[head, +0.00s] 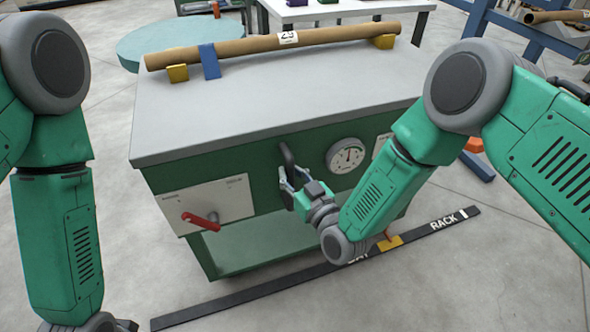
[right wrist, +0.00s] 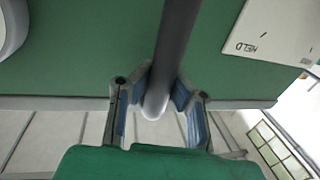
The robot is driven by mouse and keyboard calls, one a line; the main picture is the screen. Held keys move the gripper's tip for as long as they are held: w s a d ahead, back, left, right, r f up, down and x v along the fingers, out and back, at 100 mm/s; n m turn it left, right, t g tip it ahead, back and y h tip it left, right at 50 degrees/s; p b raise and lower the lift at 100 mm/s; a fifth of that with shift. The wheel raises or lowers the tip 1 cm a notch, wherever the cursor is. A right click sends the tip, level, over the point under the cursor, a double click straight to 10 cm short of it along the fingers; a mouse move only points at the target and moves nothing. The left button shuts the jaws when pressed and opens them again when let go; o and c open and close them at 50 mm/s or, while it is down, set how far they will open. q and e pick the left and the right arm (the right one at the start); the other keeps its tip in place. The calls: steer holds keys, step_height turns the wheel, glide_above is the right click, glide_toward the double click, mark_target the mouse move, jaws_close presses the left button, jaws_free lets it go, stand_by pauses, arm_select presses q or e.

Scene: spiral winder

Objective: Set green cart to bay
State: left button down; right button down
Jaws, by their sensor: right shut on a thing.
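The green cart (head: 260,241) stands on the floor in front of me, with a grey top (head: 210,110). A dark upright handle (head: 288,155) sits on its front face. My right gripper (head: 290,178) is shut around this handle. In the right wrist view the handle (right wrist: 172,60) runs down between the fingers (right wrist: 157,112), its rounded lower end showing. A dark floor strip (head: 235,302) runs along the cart's front. It reads RACK at right; a partly hidden word, perhaps BAY, is left of a yellow marker (head: 390,243). My left gripper is out of view.
A cardboard tube (head: 230,48) lies on the cart top between yellow blocks and a blue post (head: 209,62). The front has a red lever (head: 202,221) and a gauge (head: 346,156). A round teal platform (head: 135,45) and white table (head: 330,8) stand behind.

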steer(key=shift+s+a+f, duration=0.25)
steer(key=shift+s+f, duration=0.05)
steer(key=c, duration=1.9)
jaws_free()
steer(key=o, duration=0.5)
steer(key=shift+d+r, duration=0.1)
steer(key=shift+d, duration=0.1)
steer(key=shift+w+d+r, duration=0.15)
steer(key=shift+w, duration=0.1)
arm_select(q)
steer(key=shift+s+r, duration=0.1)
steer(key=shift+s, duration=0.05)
arm_select(e)
steer(key=v, duration=1.2)
